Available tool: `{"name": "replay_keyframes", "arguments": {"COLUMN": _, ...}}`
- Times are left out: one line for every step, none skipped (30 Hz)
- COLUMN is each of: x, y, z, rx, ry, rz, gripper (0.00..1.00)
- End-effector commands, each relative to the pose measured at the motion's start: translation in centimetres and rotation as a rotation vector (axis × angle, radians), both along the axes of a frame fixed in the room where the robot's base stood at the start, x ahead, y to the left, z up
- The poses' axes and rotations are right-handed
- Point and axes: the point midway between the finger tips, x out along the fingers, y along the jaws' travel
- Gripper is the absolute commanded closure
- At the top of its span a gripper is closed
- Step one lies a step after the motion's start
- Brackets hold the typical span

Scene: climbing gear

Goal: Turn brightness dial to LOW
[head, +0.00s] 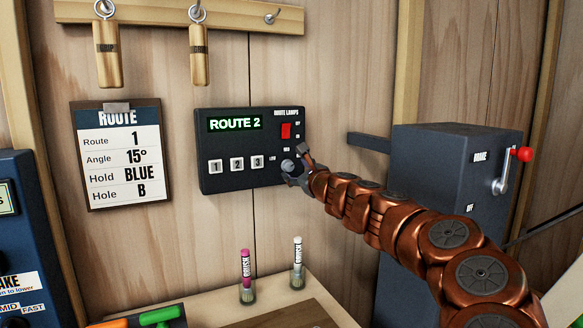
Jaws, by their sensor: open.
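The route lamps panel (236,183) is a dark box on the wooden wall, with a green display reading ROUTE 2, buttons 1, 2 and 3, and a red switch (286,131). A round grey knob (287,165), which looks like the brightness dial, is at its lower right, with a small label to its left that seems to read LOW. My gripper (293,165) is open at the dial, with fingers around or just in front of it. I cannot tell whether they touch it. The dial's pointer and the other markings are hidden or too small to read.
A route card (121,155) hangs at left. Two brushes (246,270) (297,262) stand upright on the ledge below. Wooden blocks hang from hooks above.

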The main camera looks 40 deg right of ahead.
Motion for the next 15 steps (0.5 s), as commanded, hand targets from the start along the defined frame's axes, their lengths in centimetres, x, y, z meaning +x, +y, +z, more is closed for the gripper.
{"name": "replay_keyframes", "arguments": {"x": 0.7, "y": -0.1, "z": 0.0, "rx": -0.001, "ry": 0.001, "rz": 0.002, "gripper": 0.41}}
{"name": "replay_keyframes", "arguments": {"x": 1.0, "y": -0.2, "z": 0.0, "rx": -0.001, "ry": 0.001, "rz": 0.002, "gripper": 0.41}}
{"name": "replay_keyframes", "arguments": {"x": 1.4, "y": -0.3, "z": 0.1, "rx": -0.002, "ry": 0.001, "rz": 0.001, "gripper": 0.41}}
{"name": "replay_keyframes", "arguments": {"x": 1.6, "y": -0.5, "z": 0.1, "rx": -0.001, "ry": 0.000, "rz": -0.001, "gripper": 0.41}}
{"name": "replay_keyframes", "arguments": {"x": 1.8, "y": -0.7, "z": 0.1, "rx": -0.001, "ry": 0.000, "rz": -0.001, "gripper": 0.41}}
{"name": "replay_keyframes", "arguments": {"x": 2.2, "y": -0.8, "z": 0.2, "rx": -0.001, "ry": -0.001, "rz": 0.000, "gripper": 0.41}}
{"name": "replay_keyframes", "arguments": {"x": 2.4, "y": -0.8, "z": 0.2, "rx": -0.001, "ry": -0.001, "rz": 0.000, "gripper": 0.41}}
{"name": "replay_keyframes", "arguments": {"x": 2.6, "y": -0.9, "z": 0.1, "rx": -0.001, "ry": -0.001, "rz": 0.000, "gripper": 0.41}}
{"name": "replay_keyframes", "arguments": {"x": 2.8, "y": -0.9, "z": 0.1, "rx": -0.001, "ry": 0.000, "rz": 0.000, "gripper": 0.41}}
{"name": "replay_keyframes", "arguments": {"x": 3.0, "y": -0.9, "z": 0.1, "rx": -0.001, "ry": 0.000, "rz": 0.001, "gripper": 0.41}}
{"name": "replay_keyframes", "arguments": {"x": 3.2, "y": -1.0, "z": 0.1, "rx": -0.001, "ry": 0.000, "rz": 0.001, "gripper": 0.41}}
{"name": "replay_keyframes", "arguments": {"x": 3.3, "y": -1.0, "z": 0.1, "rx": -0.001, "ry": 0.000, "rz": 0.001, "gripper": 0.41}}
{"name": "replay_keyframes", "arguments": {"x": 3.4, "y": -1.1, "z": 0.1, "rx": -0.002, "ry": 0.000, "rz": 0.001, "gripper": 0.41}}
{"name": "replay_keyframes", "arguments": {"x": 3.4, "y": -1.1, "z": 0.0, "rx": -0.002, "ry": 0.000, "rz": 0.001, "gripper": 0.41}}
{"name": "replay_keyframes", "arguments": {"x": 3.5, "y": -1.1, "z": 0.0, "rx": -0.002, "ry": 0.000, "rz": 0.001, "gripper": 0.41}}
